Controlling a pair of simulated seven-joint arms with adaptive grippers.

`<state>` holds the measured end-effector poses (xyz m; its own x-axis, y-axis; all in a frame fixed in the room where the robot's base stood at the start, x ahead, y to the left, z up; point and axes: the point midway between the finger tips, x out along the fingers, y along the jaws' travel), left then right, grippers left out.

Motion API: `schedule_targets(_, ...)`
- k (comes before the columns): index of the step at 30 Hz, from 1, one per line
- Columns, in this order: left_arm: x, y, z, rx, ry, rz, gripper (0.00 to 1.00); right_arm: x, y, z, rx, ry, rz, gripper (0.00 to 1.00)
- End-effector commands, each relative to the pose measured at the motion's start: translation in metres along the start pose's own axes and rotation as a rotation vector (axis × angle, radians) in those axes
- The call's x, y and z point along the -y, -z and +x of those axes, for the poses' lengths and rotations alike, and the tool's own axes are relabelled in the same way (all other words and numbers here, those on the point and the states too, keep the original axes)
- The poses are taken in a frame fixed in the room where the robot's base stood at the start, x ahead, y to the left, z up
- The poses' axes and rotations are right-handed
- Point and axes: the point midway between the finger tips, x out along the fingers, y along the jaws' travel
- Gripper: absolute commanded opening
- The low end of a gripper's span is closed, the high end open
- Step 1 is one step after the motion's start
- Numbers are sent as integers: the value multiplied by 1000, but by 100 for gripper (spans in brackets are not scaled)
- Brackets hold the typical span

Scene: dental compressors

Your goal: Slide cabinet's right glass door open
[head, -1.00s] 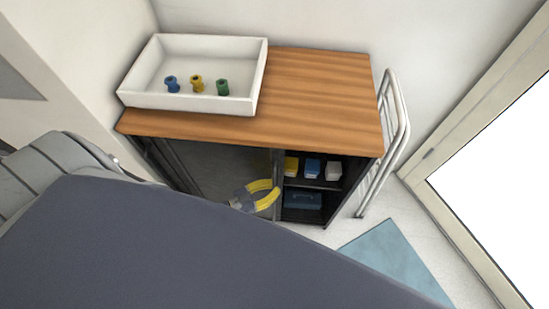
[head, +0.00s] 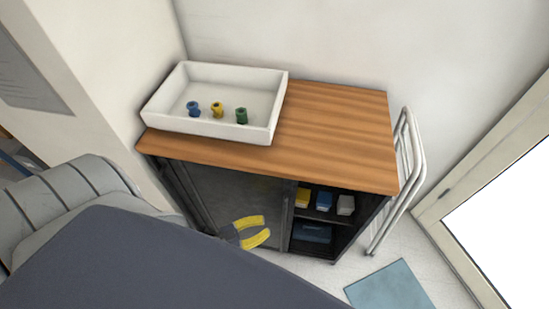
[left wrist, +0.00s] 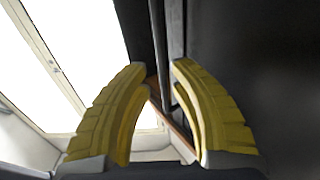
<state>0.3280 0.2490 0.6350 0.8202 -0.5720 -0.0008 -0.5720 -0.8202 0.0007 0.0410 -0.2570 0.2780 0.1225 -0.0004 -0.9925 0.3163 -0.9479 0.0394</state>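The cabinet has a wooden top (head: 335,135) and a dark front. Its right part stands open and shows shelves. A dark glass door panel (head: 235,190) covers the part left of the opening, with an upright frame edge (head: 289,215) beside the opening. My left gripper (head: 266,230) has yellow fingers spread apart with nothing between them. It is in front of the dark panel, left of the frame edge. In the left wrist view the open fingers (left wrist: 160,68) point toward a dark upright edge (left wrist: 172,50); I cannot tell whether they touch. My right gripper is not in view.
A white tray (head: 162,117) with blue, yellow and green pieces sits on the cabinet top. Small boxes (head: 323,202) and a blue case (head: 312,233) are on the shelves. A white metal rail (head: 408,180) stands right of the cabinet. A blue mat (head: 392,287) lies on the floor.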

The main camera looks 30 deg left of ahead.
Motion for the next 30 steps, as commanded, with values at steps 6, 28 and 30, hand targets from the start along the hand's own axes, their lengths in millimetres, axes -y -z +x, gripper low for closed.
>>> schedule_targets(6, 0, 0, -26, 1, 0, 0, 22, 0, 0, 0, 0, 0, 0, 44)
schedule_targets(28, 0, -2, -36, 9, -1, 4, 22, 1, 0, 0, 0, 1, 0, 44)
schedule_targets(30, 0, -8, -36, 36, -1, 17, 22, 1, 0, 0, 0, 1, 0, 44)
